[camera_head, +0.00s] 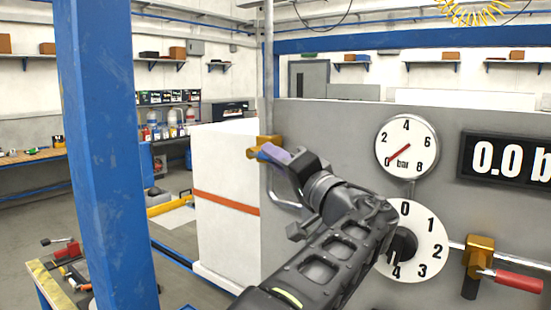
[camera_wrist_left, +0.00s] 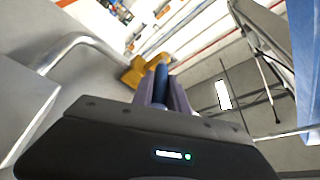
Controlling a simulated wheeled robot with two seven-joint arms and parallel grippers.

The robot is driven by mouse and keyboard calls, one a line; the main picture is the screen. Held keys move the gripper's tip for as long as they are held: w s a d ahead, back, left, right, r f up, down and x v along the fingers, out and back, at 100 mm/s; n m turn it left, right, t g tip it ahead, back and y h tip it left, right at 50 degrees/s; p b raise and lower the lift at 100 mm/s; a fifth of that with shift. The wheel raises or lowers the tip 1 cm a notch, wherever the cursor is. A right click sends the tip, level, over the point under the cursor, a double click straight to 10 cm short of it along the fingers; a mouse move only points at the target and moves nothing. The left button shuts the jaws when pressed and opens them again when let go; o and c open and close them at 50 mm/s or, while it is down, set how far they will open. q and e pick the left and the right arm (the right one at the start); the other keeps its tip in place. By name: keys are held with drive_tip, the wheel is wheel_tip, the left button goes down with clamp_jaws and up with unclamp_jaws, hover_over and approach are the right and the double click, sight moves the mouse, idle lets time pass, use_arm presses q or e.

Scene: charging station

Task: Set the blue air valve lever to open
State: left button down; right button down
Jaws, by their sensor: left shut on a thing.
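The blue lever (camera_wrist_left: 161,82) shows in the left wrist view between the two purplish fingers of my left gripper (camera_wrist_left: 163,88), pointing from the brass valve body (camera_wrist_left: 135,72) back toward the camera. In the head view, my left gripper (camera_head: 276,153) reaches up and left to the brass valve (camera_head: 268,141) on the grey vertical pipe. It is shut on the lever; its fingers and palm hide most of the lever there. My right gripper is in neither view.
The pressure gauge (camera_head: 406,146) needle is near 0, and the display (camera_head: 511,158) reads 0.0. A numbered dial (camera_head: 427,237) is partly behind my arm. A red-handled brass valve (camera_head: 518,281) is at right. A blue post (camera_head: 105,150) stands at left.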

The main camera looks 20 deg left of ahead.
use_arm(q)
drive_tip(key=shift+r, duration=0.1)
drive_tip(key=shift+r+g+h+p, duration=0.3)
drive_tip(key=shift+r+g+p, duration=0.15)
drive_tip(key=shift+p, duration=0.45)
drive_tip(key=r+g+h+p, duration=0.1)
drive_tip(key=p, duration=0.2)
drive_tip(key=r+n+g+h+p, duration=0.1)
drive_tip(key=h+p, duration=0.1)
drive_tip(key=p, duration=0.1)
drive_tip(key=shift+w+a+r+n, duration=0.15)
drive_tip(key=shift+a+r+n, duration=0.05)
drive_tip(key=shift+a+n, duration=0.1)
drive_tip(key=shift+a+r+n+g+h+p, duration=0.1)
drive_tip(key=shift+a+n+g+h+p, duration=0.15)
drive_tip(key=shift+g+h+p, duration=0.65)
drive_tip(key=shift+w+t, duration=0.1)
drive_tip(key=shift+t, duration=0.15)
drive_tip(key=c, duration=1.3)
unclamp_jaws()
drive_tip(key=v, duration=0.8)
